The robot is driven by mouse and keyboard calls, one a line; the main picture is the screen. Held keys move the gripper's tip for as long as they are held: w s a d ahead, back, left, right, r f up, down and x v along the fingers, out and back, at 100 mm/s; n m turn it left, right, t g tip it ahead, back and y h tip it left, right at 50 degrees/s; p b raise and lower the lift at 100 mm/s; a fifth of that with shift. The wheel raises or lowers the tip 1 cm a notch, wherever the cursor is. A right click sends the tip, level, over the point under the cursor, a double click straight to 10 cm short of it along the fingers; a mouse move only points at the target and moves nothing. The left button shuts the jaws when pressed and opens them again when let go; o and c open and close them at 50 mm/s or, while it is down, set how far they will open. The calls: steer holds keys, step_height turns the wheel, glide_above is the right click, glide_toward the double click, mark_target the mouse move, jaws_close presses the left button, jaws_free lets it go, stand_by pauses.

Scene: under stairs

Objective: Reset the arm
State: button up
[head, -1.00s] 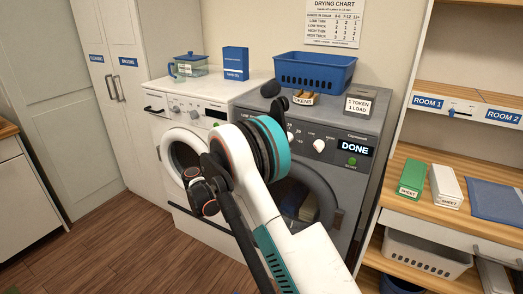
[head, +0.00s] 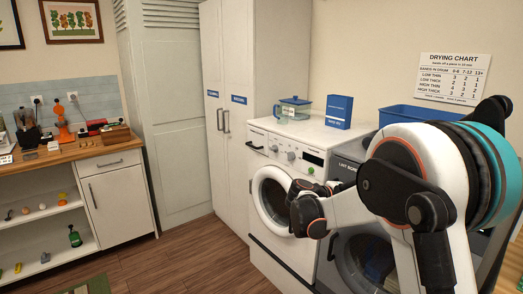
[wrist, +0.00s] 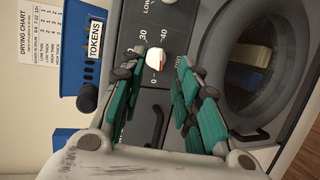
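My arm fills the right side of the head view, raised and bent in front of the grey dryer (head: 348,148). My gripper's fingers cannot be made out there. In the wrist view my gripper (wrist: 162,64) has its two teal fingers apart with nothing between them. It faces the dryer's control panel, and a white timer dial (wrist: 155,58) shows beyond the gap. I cannot tell the distance to the dial. The dryer's round door (wrist: 245,55) is at the upper right of that view, with cloth or similar shapes behind it.
The white washer (head: 265,158) stands left of the dryer, with a glass container (head: 294,108) and blue box (head: 338,111) on top. A counter (head: 75,152) stands at left. Floor (head: 185,258) before the cabinets is clear.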

steer(key=s+a+r+m+y, duration=0.15)
steer(key=s+y, duration=0.25)
steer(key=s, duration=0.5)
steer(key=s+a+r+y, duration=0.1)
steer(key=s+r+y, duration=0.15)
steer(key=s, duration=0.65)
steer(key=s+a+f+m+y, duration=0.1)
steer(key=s+a+y, duration=0.1)
steer(key=s, duration=0.4)
steer(key=s+a+f+m+t+y, duration=0.1)
steer(key=s+a+f+y, duration=0.1)
steer(key=s+a, duration=0.3)
steer(key=s+a+f+m+t+y, duration=0.1)
steer(key=s+a+f+y, duration=0.1)
steer(key=s, duration=0.6)
steer(key=shift+s+a+y, duration=0.2)
steer(key=shift+a+y, duration=0.55)
steer(key=shift+a, duration=0.05)
steer(key=shift+m, duration=0.25)
